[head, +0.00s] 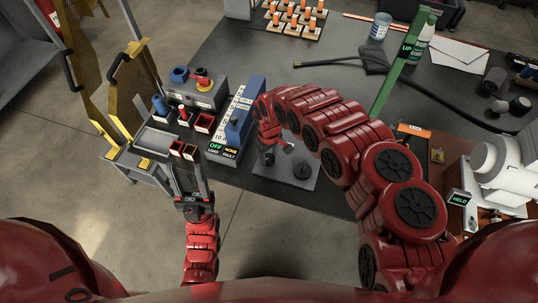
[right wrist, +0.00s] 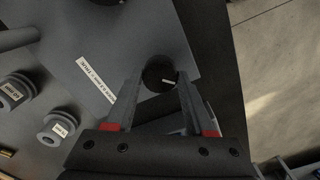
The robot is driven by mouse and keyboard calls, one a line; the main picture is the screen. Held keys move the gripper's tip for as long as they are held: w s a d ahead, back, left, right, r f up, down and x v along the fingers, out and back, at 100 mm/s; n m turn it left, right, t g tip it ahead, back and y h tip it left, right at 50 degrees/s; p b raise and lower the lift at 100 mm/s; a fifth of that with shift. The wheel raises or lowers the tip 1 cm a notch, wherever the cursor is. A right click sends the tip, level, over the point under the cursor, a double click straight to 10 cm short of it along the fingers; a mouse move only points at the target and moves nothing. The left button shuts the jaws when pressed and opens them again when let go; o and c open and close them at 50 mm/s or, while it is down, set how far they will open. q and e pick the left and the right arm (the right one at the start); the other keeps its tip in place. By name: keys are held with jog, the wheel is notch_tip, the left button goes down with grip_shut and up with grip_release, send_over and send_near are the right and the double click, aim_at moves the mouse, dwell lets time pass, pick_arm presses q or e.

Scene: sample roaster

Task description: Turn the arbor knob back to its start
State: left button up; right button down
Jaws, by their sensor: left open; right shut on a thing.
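The dark round arbor knob (right wrist: 158,73) with a white pointer mark sits on a grey plate (right wrist: 150,35) with a white label strip. In the right wrist view the pointer lies nearly level, toward the right. My right gripper (right wrist: 158,88) is shut on the knob, with a finger on each side. In the head view my right gripper (head: 280,146) reaches down over the plate, and the arm partly hides it. My left gripper (head: 184,180) is open and empty at the lower left, beside the grey cart.
A blue-and-white panel (head: 230,125) reading OFF and NONE stands left of the plate. A green post (head: 395,80) with an UP sign and a white machine (head: 500,165) near a HELD sign stand right.

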jog(key=n, duration=0.3)
jog(key=shift+n, duration=0.4)
jog(key=shift+n+b, duration=0.4)
jog(key=shift+n, duration=1.9)
jog(key=shift+c, duration=1.3)
grip_release()
